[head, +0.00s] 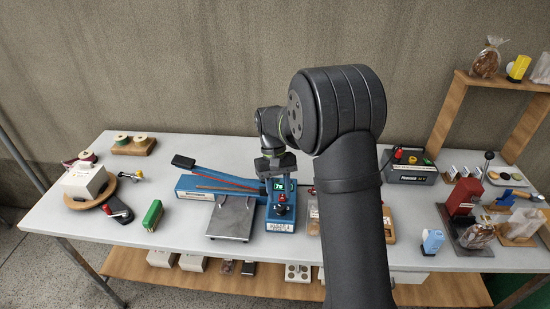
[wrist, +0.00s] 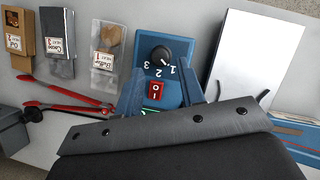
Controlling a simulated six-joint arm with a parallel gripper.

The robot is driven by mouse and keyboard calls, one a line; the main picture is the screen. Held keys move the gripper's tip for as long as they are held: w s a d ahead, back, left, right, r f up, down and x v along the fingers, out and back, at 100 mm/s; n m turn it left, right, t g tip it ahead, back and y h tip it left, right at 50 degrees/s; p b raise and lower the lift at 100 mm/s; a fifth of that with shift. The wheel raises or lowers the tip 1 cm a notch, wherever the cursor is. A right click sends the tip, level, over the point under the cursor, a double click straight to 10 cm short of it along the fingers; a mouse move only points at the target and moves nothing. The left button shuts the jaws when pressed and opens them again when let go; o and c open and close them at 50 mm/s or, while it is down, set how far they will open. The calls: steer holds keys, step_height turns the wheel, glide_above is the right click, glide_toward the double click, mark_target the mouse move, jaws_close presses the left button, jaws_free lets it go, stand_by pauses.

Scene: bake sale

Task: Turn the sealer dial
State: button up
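The blue sealer (head: 250,188) stands in the middle of the table. Its black dial (wrist: 160,55) is on the blue panel in the wrist view, by the numbers 1, 2 and 3. A white mark on the dial seems to point toward the 1. A red switch (wrist: 156,90) sits beside the numbers. In the head view the dial (head: 281,209) shows small at the panel's front. My gripper (wrist: 162,70) is open and empty, its two fingers apart on either side of the panel in the wrist view. In the head view my gripper (head: 278,176) is above the sealer panel; the fingertips are hard to make out.
A metal plate (wrist: 240,58) lies right of the panel in the wrist view. Labelled bags (wrist: 108,45) and red-handled tongs (wrist: 70,105) lie to its left. In the head view a green box (head: 152,215) stands left, and a red device (head: 464,197) stands right.

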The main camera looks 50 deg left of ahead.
mark_target(281, 207)
steer(key=v, duration=1.3)
steer(key=shift+a+r, duration=0.15)
steer(key=shift+a, duration=0.05)
steer(key=x, duration=1.7)
steer(key=shift+d, duration=0.25)
